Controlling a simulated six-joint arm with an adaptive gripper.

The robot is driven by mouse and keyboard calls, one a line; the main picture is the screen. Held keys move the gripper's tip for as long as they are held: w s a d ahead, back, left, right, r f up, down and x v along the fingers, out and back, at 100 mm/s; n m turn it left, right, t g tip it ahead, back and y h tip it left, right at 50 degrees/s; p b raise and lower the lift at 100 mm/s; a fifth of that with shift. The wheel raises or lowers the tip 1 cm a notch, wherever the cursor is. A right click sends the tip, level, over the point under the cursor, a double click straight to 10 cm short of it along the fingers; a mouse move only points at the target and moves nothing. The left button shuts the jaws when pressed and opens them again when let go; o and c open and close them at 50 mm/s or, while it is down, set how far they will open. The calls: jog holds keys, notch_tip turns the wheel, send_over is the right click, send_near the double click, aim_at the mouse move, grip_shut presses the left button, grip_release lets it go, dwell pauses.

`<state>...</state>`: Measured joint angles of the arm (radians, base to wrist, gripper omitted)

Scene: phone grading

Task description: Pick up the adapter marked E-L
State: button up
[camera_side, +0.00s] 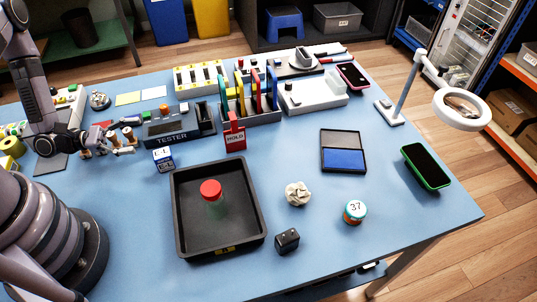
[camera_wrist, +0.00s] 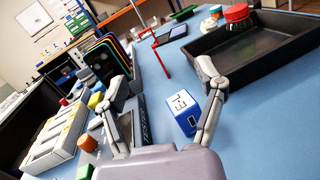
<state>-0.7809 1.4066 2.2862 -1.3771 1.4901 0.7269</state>
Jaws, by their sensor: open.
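The adapter (camera_wrist: 183,113) is a small white and blue block with a dark port in its side. Its top mark reads like E-L in the wrist view. It stands on the blue table, and it also shows in the side view (camera_side: 163,159) just in front of the tester. My gripper (camera_wrist: 165,72) is open and empty, its two fingers spread wide. In the wrist view the adapter appears between the fingers, close beside the right one; whether they touch is unclear. In the side view my gripper (camera_side: 118,143) is left of the adapter, above the table.
A black tray (camera_side: 181,226) with a red-lidded jar (camera_side: 211,190) lies right of the adapter. The tester (camera_side: 173,137) and a red HOLD stand (camera_side: 235,137) are behind it. A small black block (camera_side: 287,240) sits at the front. Small parts crowd the left side.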

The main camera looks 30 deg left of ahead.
aim_at(166, 152)
jog(key=f+n+t+y, duration=0.1)
jog(key=f+n, duration=0.1)
jog(key=s+f+n+t+y, duration=0.1)
jog(key=f+n, duration=0.1)
jog(key=f+n+t+y, duration=0.1)
jog(key=f+t+y, duration=0.1)
jog(key=f, duration=0.1)
jog(key=shift+s+f+n, duration=0.1)
jog(key=shift+s+n, duration=0.3)
jog(key=shift+x, duration=3.65)
jog(key=c, duration=1.2)
